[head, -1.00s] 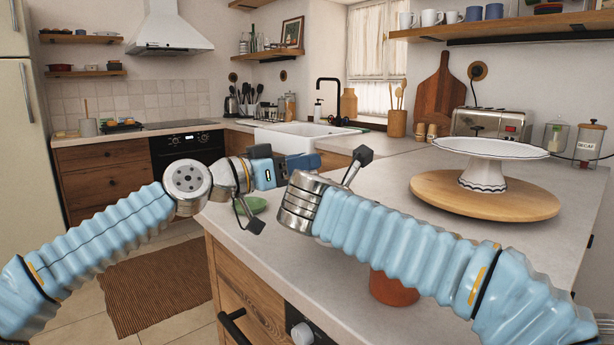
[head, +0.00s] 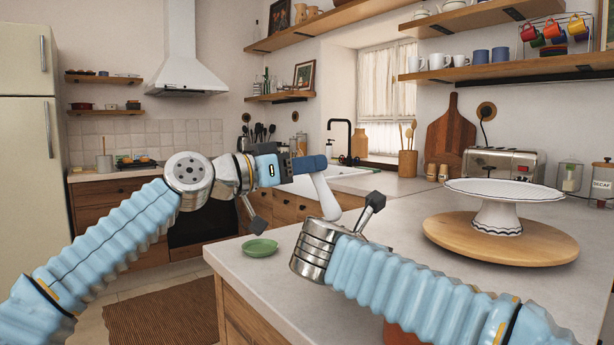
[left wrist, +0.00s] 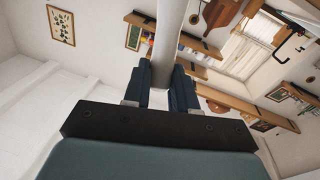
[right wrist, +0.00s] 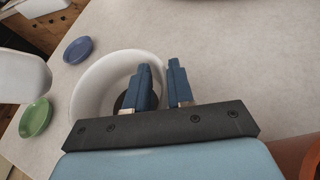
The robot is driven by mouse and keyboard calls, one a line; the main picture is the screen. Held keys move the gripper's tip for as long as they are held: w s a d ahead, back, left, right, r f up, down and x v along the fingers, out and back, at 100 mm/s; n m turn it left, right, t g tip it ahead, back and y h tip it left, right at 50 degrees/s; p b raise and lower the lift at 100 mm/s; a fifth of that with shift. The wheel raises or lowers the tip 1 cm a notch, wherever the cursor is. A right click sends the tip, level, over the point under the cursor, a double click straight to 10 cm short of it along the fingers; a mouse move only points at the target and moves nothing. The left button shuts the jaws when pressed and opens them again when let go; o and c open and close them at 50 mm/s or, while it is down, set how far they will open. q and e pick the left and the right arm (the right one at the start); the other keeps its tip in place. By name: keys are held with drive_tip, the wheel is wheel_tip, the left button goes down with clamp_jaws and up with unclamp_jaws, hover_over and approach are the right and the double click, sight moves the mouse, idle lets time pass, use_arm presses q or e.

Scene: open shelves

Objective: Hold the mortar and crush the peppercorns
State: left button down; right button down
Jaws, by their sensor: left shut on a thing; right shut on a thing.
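My left gripper (head: 310,165) is shut on the white pestle (head: 324,196), which hangs down at a slant above the counter. In the left wrist view the pestle (left wrist: 171,40) stands between the two blue fingers (left wrist: 166,80). My right gripper (right wrist: 158,72) is shut on the rim of the white mortar (right wrist: 92,78), one finger inside the bowl and one outside. Dark peppercorns (right wrist: 121,101) show in the bowl, partly covered by the finger. The pestle's thick end (right wrist: 24,76) is left of the mortar in the right wrist view. In the head view my right arm hides the mortar.
A green dish (head: 260,247) lies on the counter (head: 258,272), and a blue dish (right wrist: 78,50) lies near it. A cake stand (head: 502,196) stands on a round wooden board (head: 505,247) at the right. A terracotta pot (head: 402,336) is partly behind my right arm.

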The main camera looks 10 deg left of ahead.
drive_tip(key=shift+f, duration=0.25)
drive_tip(key=c, duration=0.9)
unclamp_jaws()
drive_tip(key=shift+w, duration=0.1)
drive_tip(key=shift+r, duration=0.1)
